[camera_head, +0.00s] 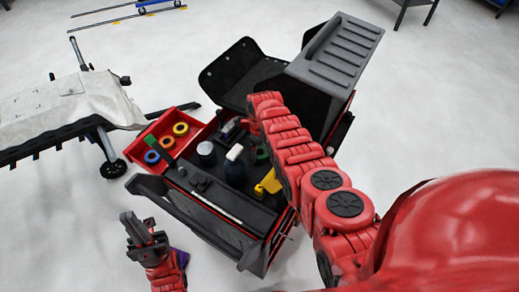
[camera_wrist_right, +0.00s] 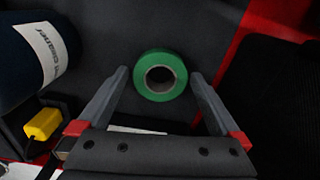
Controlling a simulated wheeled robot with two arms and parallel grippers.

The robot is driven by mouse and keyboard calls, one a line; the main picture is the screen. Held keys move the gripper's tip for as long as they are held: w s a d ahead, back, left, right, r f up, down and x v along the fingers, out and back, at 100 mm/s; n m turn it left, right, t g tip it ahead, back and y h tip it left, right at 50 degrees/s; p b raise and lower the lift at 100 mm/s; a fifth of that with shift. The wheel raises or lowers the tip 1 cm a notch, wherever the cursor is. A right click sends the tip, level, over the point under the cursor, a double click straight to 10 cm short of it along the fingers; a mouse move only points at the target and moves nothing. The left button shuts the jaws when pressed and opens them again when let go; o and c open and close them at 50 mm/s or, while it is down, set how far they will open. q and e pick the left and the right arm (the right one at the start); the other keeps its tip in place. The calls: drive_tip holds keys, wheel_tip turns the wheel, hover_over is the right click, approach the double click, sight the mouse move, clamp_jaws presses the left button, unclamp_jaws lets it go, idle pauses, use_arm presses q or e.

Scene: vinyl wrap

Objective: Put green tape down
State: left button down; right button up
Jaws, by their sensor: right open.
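The green tape (camera_wrist_right: 160,95) is a roll lying flat on a dark surface in the right wrist view. My right gripper (camera_wrist_right: 158,74) is open, with one fingertip on either side of the roll and a visible gap on both sides. In the head view my right arm reaches over the black and red tool cart, and its gripper (camera_head: 254,132) is largely hidden by the arm. My left gripper (camera_head: 143,230) is in front of the cart at the lower left, away from the tape. Its jaw opening is unclear and it holds nothing visible.
A red bin (camera_head: 166,134) on the cart's left side holds several coloured tape rolls. A covered stand (camera_head: 70,108) is at the left. The floor around is open.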

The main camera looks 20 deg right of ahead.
wheel_tip(320, 180, up, 12)
drive_tip(key=p, duration=1)
drive_tip(key=shift+r, duration=0.1)
